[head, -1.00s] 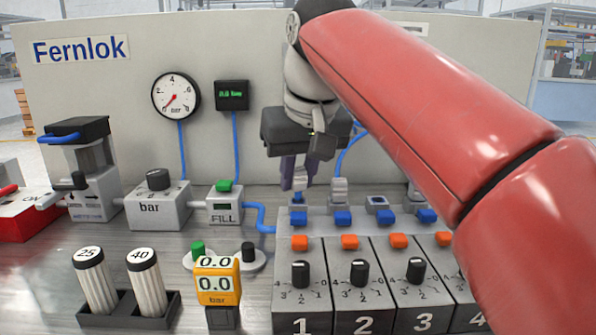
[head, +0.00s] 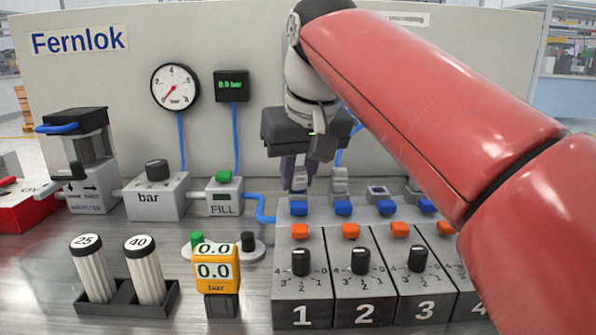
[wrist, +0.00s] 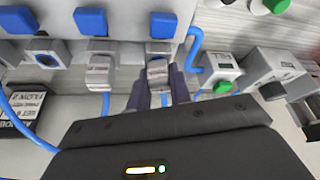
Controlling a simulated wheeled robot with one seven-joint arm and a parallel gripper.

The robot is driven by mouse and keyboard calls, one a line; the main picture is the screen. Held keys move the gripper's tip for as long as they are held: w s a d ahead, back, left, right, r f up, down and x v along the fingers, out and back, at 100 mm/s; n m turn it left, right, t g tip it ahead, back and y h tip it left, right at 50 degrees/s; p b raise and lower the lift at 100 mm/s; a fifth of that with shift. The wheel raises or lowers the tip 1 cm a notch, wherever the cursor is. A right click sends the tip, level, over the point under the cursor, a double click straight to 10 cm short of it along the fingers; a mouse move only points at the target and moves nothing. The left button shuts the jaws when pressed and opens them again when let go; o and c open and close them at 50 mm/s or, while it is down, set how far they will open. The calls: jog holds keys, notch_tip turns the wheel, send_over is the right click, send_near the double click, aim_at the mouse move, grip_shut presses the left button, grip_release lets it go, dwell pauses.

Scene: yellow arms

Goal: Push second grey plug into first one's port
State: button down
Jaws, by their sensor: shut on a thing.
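My gripper (head: 298,184) points down behind the first blue button (head: 299,208) of the numbered block. Its purple fingers are shut on a grey plug (wrist: 158,72), which lines up with the first port (wrist: 160,48) in the wrist view. The fingers partly hide the plug, and I cannot tell whether it is fully seated. A blue hose trails from it. Another grey plug (head: 340,182) is at the second port beside it; it also shows in the wrist view (wrist: 100,70), with its own hose. The third port (head: 377,192) is empty.
The numbered block (head: 302,289) has black knobs, orange buttons and blue buttons. The FILL box (head: 223,196) stands left of my gripper, with a blue hose to the block. A yellow meter (head: 216,270) and cylinder rack (head: 125,309) stand in front. A wall panel (head: 260,50) stands behind.

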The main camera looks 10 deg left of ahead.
jog(key=shift+f, duration=0.2)
jog(key=c, duration=1.2)
grip_release()
jog(key=shift+d, duration=0.1)
jog(key=shift+f, duration=0.1)
jog(key=shift+s+a+f, duration=0.1)
jog(key=shift+a, duration=0.1)
notch_tip(320, 180, up, 2)
jog(key=shift+a+r+p, duration=0.15)
jog(key=shift+p, duration=0.9)
jog(key=shift+r+p, duration=0.65)
jog(key=shift+r, duration=0.05)
jog(key=shift+d+r, duration=0.25)
jog(key=shift+r, duration=0.95)
